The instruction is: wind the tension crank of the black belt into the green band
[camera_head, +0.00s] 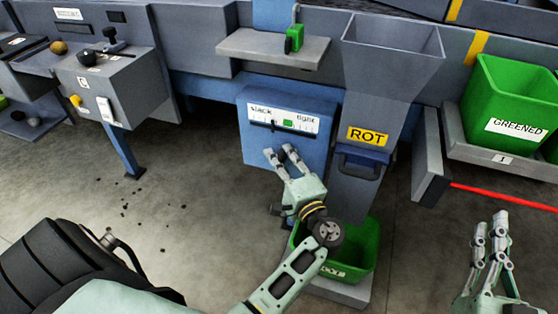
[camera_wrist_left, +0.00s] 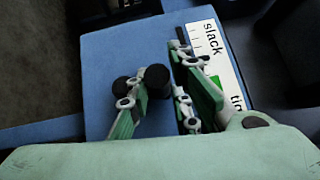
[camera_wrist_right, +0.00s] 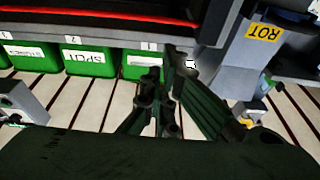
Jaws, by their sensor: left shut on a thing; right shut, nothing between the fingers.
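The blue tension box (camera_head: 262,150) carries a white scale (camera_head: 258,112) marked slack and tight. The green band (camera_head: 288,123) sits right of the scale's middle. A dark pointer seems to stand left of the band, but it is too small to place exactly. My left gripper (camera_head: 281,155) is at the box's front, below the scale. In the left wrist view the crank's black knob (camera_wrist_left: 157,77) is between its fingers, and it is shut on it. The crank arm is mostly hidden. My right gripper (camera_head: 490,224) is shut and empty at the lower right, away from the box.
A grey chute labelled ROT (camera_head: 367,136) stands right of the box, above a green bin (camera_head: 362,250). A grey shelf (camera_head: 262,46) with a green-handled part (camera_head: 294,39) juts out above. A green GREENED bin (camera_head: 505,90) is at right. Floor at left is open, with dark crumbs.

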